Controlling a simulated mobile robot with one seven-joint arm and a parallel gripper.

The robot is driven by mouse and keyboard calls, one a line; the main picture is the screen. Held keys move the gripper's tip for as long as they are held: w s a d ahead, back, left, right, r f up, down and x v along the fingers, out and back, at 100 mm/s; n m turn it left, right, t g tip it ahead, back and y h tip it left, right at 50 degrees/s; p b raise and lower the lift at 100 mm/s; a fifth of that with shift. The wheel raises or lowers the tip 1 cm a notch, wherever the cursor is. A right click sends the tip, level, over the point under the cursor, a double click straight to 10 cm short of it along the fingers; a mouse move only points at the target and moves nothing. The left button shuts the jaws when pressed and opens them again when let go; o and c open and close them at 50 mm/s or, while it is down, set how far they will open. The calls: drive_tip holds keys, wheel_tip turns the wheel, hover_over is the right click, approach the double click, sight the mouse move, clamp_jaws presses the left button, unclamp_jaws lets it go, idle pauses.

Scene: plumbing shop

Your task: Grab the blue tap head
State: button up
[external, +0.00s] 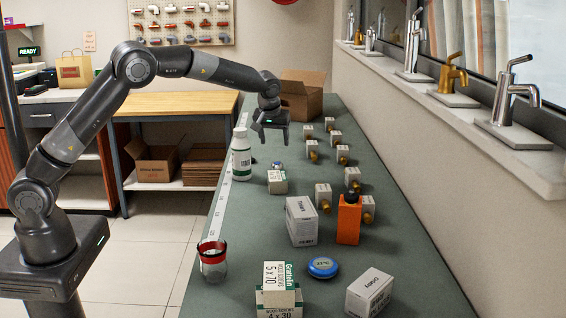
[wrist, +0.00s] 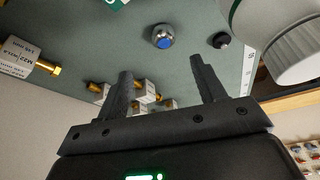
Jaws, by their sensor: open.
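The blue tap head (wrist: 162,37) is a small round chrome piece with a blue disc on its end. It lies on the green-grey counter, beyond my fingertips in the wrist view. In the external view a small piece that looks like it (external: 277,164) sits behind a small white box. My gripper (external: 272,138) hangs above the counter, over that area, and points down. In the wrist view my gripper (wrist: 160,70) has its two fingers spread, with nothing held between them.
A white bottle (external: 241,153) stands close left of the tap head; its cap (wrist: 297,52) is large in the wrist view. A small black piece (wrist: 221,40) lies nearby. Boxed brass fittings (external: 323,197) stand to the right. A cardboard box (external: 303,95) is behind.

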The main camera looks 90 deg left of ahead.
approach(277, 163)
drive_tip(key=f, duration=0.3)
drive_tip(key=shift+w+a+f, duration=0.1)
drive_tip(key=shift+w+f, duration=0.05)
drive_tip(key=shift+w, duration=0.25)
drive_tip(key=shift+a+x, duration=0.2)
drive_tip(key=shift+x, duration=1.15)
drive_tip(key=shift+a+x, duration=0.2)
drive_tip(key=shift+x, duration=1.1)
drive_tip(key=shift+s, duration=0.2)
drive_tip(key=shift+c, duration=0.5)
drive_tip(key=c, duration=0.9)
drive_tip(key=shift+c, duration=0.4)
drive_tip(key=shift+r, duration=0.25)
